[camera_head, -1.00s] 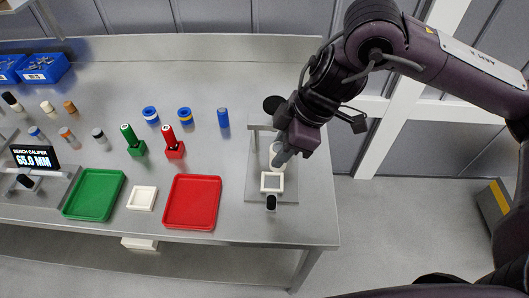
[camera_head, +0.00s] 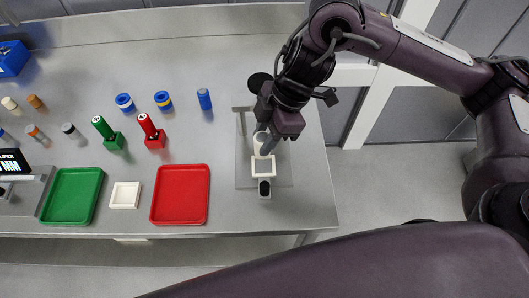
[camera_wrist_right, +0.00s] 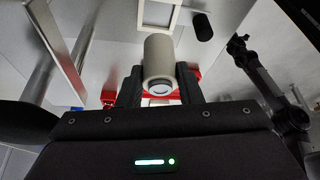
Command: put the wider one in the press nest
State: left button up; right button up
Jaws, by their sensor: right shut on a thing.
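My right gripper (camera_head: 266,149) is over the press plate, shut on a cream cylinder (camera_head: 260,142). In the right wrist view the cylinder (camera_wrist_right: 159,57) sits between the two dark fingers (camera_wrist_right: 159,88). The press nest, a white square frame (camera_head: 263,174), lies just in front of the cylinder, towards the table's front edge. The frame also shows at the top of the right wrist view (camera_wrist_right: 176,16). The cylinder appears beside the nest, not inside it; its height above the plate is hard to tell. My left gripper is not in view.
A black-topped press part (camera_head: 264,189) stands in front of the nest. To the left are a red tray (camera_head: 180,196), a small white tray (camera_head: 124,196) and a green tray (camera_head: 72,196). Behind them stand red (camera_head: 154,139) and green (camera_head: 112,141) holders and several small cylinders.

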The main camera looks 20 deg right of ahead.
notch_tip(320, 180, down, 3)
jog(key=shift+f+b, duration=0.5)
jog(key=shift+f, duration=1.15)
jog(key=shift+f, duration=0.15)
jog(key=o, duration=1.1)
jog(key=p+v, duration=0.2)
jog(key=v, duration=1)
jog(key=shift+s, duration=0.1)
